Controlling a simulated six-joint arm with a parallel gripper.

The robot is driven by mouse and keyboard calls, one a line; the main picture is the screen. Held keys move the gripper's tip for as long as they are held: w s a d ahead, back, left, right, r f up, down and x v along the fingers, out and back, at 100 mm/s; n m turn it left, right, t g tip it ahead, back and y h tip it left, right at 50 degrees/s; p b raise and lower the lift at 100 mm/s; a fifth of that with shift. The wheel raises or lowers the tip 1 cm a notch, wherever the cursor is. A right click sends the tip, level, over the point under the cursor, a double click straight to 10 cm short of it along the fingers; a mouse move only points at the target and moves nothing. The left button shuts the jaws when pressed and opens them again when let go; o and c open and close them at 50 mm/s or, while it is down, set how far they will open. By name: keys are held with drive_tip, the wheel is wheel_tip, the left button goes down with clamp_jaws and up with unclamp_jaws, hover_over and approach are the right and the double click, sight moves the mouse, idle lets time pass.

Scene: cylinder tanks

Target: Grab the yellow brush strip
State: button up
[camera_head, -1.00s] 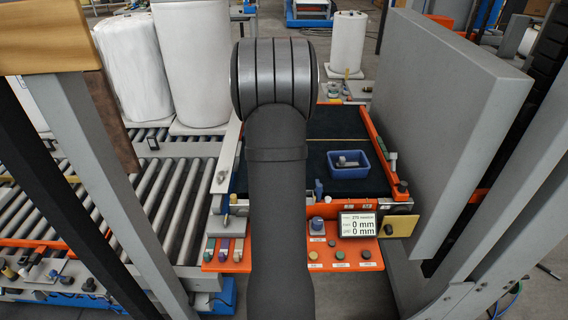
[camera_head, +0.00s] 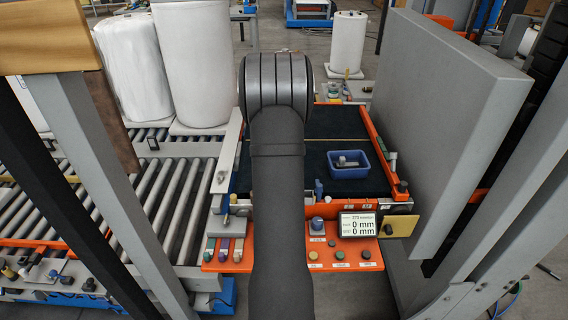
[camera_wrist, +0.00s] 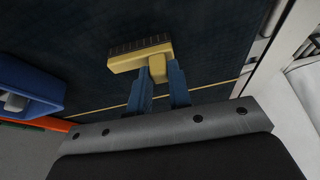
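The yellow brush strip (camera_wrist: 140,56), with a row of dark bristles along its far edge, shows in the wrist view over the dark blue mat. Its short yellow handle block (camera_wrist: 158,68) points back toward my gripper (camera_wrist: 161,77). The two blue fingers stand on either side of this block, close to its sides. I cannot tell whether they press on it or only stand around it. I also cannot tell whether the brush lies on the mat or is held above it. In the head view my arm hides the brush and the fingers.
A blue bin (camera_head: 348,164) with grey parts inside stands on the dark mat (camera_head: 322,124), right of my arm. An orange front shelf (camera_head: 340,258) carries knobs and a display (camera_head: 359,225). A tall grey panel (camera_head: 450,120) stands at the right, and a roller conveyor (camera_head: 165,205) lies at the left.

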clamp_jaws()
drive_tip(key=shift+r, duration=0.15)
